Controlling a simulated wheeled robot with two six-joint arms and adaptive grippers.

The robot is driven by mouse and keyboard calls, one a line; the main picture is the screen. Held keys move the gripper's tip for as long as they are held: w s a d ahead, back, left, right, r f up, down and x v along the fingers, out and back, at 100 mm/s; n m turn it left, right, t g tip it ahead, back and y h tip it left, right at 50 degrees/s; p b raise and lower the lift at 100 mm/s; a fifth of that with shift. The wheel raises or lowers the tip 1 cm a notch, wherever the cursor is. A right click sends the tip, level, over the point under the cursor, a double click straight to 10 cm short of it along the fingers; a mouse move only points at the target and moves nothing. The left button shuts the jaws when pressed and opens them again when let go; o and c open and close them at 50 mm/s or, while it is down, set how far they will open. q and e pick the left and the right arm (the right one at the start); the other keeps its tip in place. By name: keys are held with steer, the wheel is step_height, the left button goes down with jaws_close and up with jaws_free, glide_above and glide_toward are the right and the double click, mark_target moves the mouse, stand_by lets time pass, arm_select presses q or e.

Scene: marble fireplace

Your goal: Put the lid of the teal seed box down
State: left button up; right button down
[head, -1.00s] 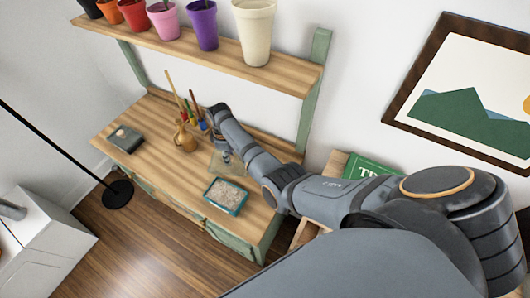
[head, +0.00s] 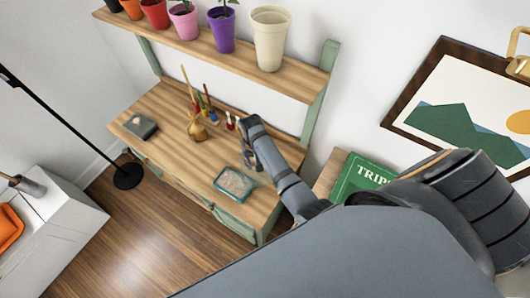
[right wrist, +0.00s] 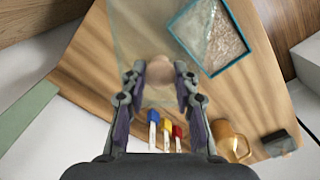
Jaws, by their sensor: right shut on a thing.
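The teal seed box (head: 236,184) stands open on the wooden bench, full of pale grainy stuff. It also shows at the top of the right wrist view (right wrist: 210,36). My right gripper (head: 250,160) is over the right end of the bench, beside the box. In the right wrist view its fingers (right wrist: 160,82) are shut on the pale round knob (right wrist: 159,70) of the clear lid (right wrist: 138,35). The lid is see-through, and I cannot tell whether it touches the bench. My left gripper is not in view.
A dark box (head: 140,127) lies at the bench's far left. A shelf of pots (head: 220,33) hangs above. The bench's left front is clear.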

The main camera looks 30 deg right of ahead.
steer(key=w+d, duration=0.1)
steer(key=w+d+f, duration=0.1)
steer(key=d, duration=0.1)
steer(key=w+d+f, duration=0.1)
steer(key=shift+w+d+f, duration=0.1)
steer(key=shift+w+d, duration=0.1)
steer(key=shift+w, duration=0.05)
steer(key=w+d+f+b, duration=0.1)
steer(key=f+b, duration=0.1)
steer(key=w+d+f+b, duration=0.1)
steer(key=f+b, duration=0.1)
steer(key=b, duration=0.1)
steer(key=w+d+f+b, duration=0.1)
steer(key=f+b, duration=0.1)
steer(key=b, duration=0.1)
steer(key=shift+d, duration=0.15)
steer(key=shift+w+d+b, duration=0.1)
steer(key=shift+w+b, duration=0.05)
steer(key=shift+b, duration=0.15)
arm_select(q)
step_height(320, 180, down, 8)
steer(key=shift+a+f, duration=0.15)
arm_select(e)
steer(key=shift+d+r, duration=0.1)
